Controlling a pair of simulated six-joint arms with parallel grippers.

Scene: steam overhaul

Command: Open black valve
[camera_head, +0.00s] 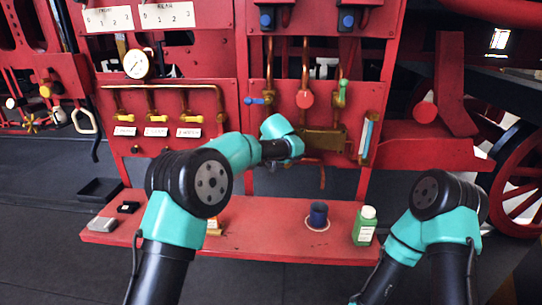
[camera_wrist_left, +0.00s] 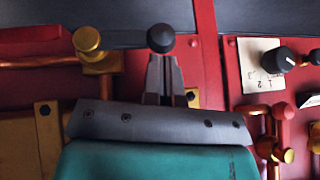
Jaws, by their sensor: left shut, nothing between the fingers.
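In the left wrist view, a black ball knob (camera_wrist_left: 161,38) sits at the end of a dark lever (camera_wrist_left: 122,40). The lever runs sideways from a brass valve body (camera_wrist_left: 90,48) on a copper pipe. My left gripper (camera_wrist_left: 163,68) is shut and empty, with its fingertips right at the black knob. I cannot tell whether they touch it. In the head view, my left gripper's teal body (camera_head: 283,138) is in front of the lower middle of the red panel and hides the black valve. My right arm is bent at the right; its gripper is out of view.
A blue valve handle (camera_head: 255,100), a red knob (camera_head: 305,99) and a green handle (camera_head: 342,93) sit close above my left gripper. The red shelf (camera_head: 265,225) below holds a dark blue cup (camera_head: 318,213) and a green bottle (camera_head: 365,226). A gauge (camera_head: 137,63) is upper left.

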